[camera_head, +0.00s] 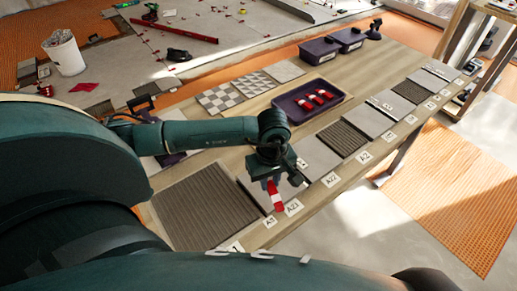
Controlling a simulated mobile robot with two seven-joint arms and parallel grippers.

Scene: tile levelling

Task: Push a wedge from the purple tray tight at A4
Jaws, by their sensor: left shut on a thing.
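My left gripper (273,183) is shut on a red wedge (277,200) with a pale end, which points down. They are over the near end of the tile row, close to the joint beside the large brown ribbed tile (205,208). I cannot tell whether the wedge touches a tile or sits in the joint. The purple tray (283,107) lies beyond the row with three red wedges (315,99) in it. I cannot make out A4 for certain. My right gripper is not in view.
Grey and ribbed tiles (342,138) continue to the far right along the wooden table (372,73). Patterned sample tiles (220,97) lie behind. Two purple boxes (319,50) stand at the far end. A white bucket (64,54) is on the floor.

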